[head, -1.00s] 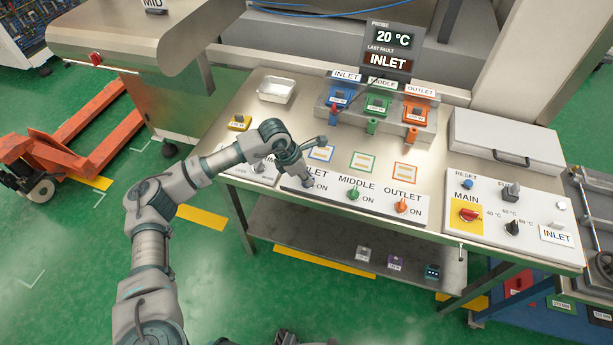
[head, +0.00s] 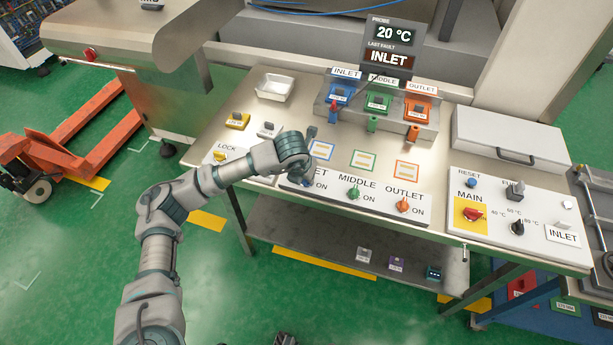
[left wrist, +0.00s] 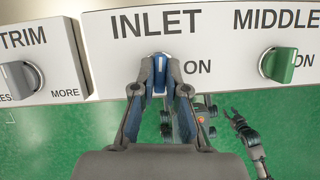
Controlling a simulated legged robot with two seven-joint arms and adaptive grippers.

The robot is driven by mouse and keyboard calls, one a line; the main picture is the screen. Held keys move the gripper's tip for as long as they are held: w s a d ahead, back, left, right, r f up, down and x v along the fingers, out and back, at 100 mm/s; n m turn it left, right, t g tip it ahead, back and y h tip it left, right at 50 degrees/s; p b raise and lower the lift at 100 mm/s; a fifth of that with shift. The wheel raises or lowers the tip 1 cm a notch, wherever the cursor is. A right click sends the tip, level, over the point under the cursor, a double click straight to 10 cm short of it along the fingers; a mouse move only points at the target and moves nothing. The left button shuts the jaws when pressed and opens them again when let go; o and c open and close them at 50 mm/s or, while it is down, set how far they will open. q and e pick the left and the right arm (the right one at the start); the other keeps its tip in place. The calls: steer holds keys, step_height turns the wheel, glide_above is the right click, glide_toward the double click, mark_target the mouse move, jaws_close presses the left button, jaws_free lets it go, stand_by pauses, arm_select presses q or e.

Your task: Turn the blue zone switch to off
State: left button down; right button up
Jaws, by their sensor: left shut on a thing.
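The blue zone switch is the blue knob (left wrist: 160,76) under the INLET label on the white panel; it also shows in the head view (head: 307,182), partly hidden by my arm. In the left wrist view its white mark points straight up, with ON to its lower right. My left gripper (left wrist: 160,84) is shut around the knob, one finger on each side. My right gripper (left wrist: 236,116) shows small in the left wrist view, low over the green floor, its fingers apart and empty.
The green MIDDLE knob (head: 354,193) and orange OUTLET knob (head: 402,205) are to the right. The grey TRIM knob (left wrist: 20,78) is to the left. The red MAIN switch (head: 471,214) is farther right. A blue lockout block (head: 340,93) stands behind.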

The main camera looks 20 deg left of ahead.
arm_select(q)
steer(key=shift+w+r+n, duration=0.15)
steer(key=shift+r+n, duration=0.05)
steer(key=shift+n, duration=0.4)
steer(key=shift+y, duration=0.3)
steer(key=c, duration=1.2)
jaws_free()
steer(key=shift+c, duration=0.2)
steer(key=shift+o, duration=0.2)
steer(key=shift+f, duration=0.1)
steer(key=v, duration=1.1)
steer(key=shift+s+r, duration=0.25)
steer(key=shift+r, duration=0.1)
